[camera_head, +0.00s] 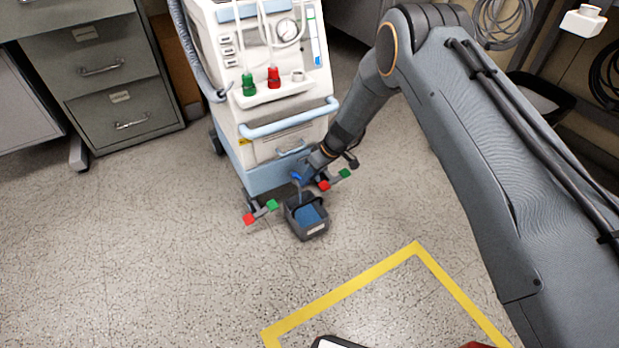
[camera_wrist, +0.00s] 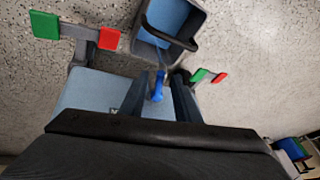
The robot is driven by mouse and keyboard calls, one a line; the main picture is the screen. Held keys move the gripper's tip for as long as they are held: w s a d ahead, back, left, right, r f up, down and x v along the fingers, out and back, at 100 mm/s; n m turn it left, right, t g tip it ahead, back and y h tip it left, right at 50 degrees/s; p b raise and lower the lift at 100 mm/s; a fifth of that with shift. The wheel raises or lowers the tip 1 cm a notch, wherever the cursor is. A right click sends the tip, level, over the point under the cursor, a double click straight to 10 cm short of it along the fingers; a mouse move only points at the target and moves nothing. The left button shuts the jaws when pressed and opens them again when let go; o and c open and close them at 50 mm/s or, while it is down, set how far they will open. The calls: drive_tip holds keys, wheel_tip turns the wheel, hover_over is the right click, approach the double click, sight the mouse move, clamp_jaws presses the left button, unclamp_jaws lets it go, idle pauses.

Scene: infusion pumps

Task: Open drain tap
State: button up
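The drain tap's blue handle (camera_head: 296,176) is low on the front of the white and pale-blue pump cart (camera_head: 262,175). The handle also shows in the wrist view (camera_wrist: 157,86), between my two dark fingers. My gripper (camera_wrist: 160,90) is open around it, with a gap visible on each side. In the head view my gripper (camera_head: 306,173) is low at the cart's front, partly hidden by my wrist. A dark grey bucket (camera_head: 309,231) stands on the floor below the tap with blue inside. A thin pale streak shows between tap and bucket; I cannot tell whether it is liquid.
Red and green pedals stand left (camera_head: 261,212) and right (camera_head: 335,180) of the bucket, close to my gripper. A pale-blue rail (camera_head: 290,119) crosses the cart above. Grey drawer cabinets (camera_head: 100,80) stand at left. The floor inside the yellow tape (camera_head: 345,288) is mostly clear.

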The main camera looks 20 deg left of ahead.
clamp_jaws()
drive_tip(key=shift+s+r+m+p, duration=0.1)
drive_tip(key=shift+s+m+p, duration=0.2)
drive_tip(key=shift+p, duration=0.15)
drive_tip(key=shift+s+a+m+t+p, duration=0.15)
drive_tip(key=shift+m+t+p, duration=0.15)
drive_tip(key=shift+m+p, duration=0.2)
unclamp_jaws()
